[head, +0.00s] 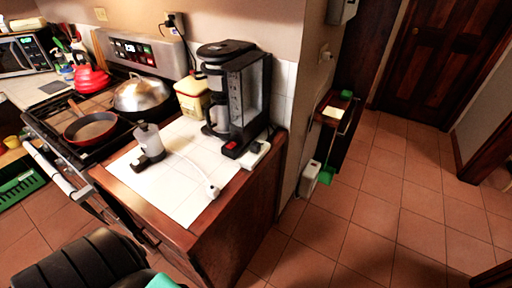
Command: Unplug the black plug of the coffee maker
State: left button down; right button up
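The black coffee maker (238,100) stands upright on the white-tiled counter, against the wall. A black plug (171,24) sits in a wall outlet (179,19) above the back of the counter, and a dark cord runs down from it behind the items there. A white power strip (256,156) lies beside the coffee maker's base, with something dark at its far end, too small to tell. I cannot tell where the coffee maker's cord ends. Neither of my grippers is in view; a dark ribbed part, probably of my arm, shows at the lower left.
A white plug (212,191) on a white cord lies near the counter's front edge, by a small grey-white appliance (149,143). A yellowish container (192,98) stands left of the coffee maker. The stove holds a pan (91,128) and a lidded pot (143,94). Tiled floor at right is open.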

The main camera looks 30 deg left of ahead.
aim_at(255, 146)
jog(key=i+u, duration=0.1)
jog(key=u, duration=0.3)
jog(key=i+l+u, duration=0.1)
jog(key=u, duration=0.3)
jog(key=l+u, duration=0.15)
jog(key=u, duration=0.3)
jog(key=i+l+u, duration=0.1)
jog(key=u, duration=0.3)
jog(key=i+l+u, duration=0.2)
jog(key=l+u, duration=0.2)
jog(key=l, duration=0.95)
jog(key=l+u, duration=0.35)
jog(key=l, duration=1.5)
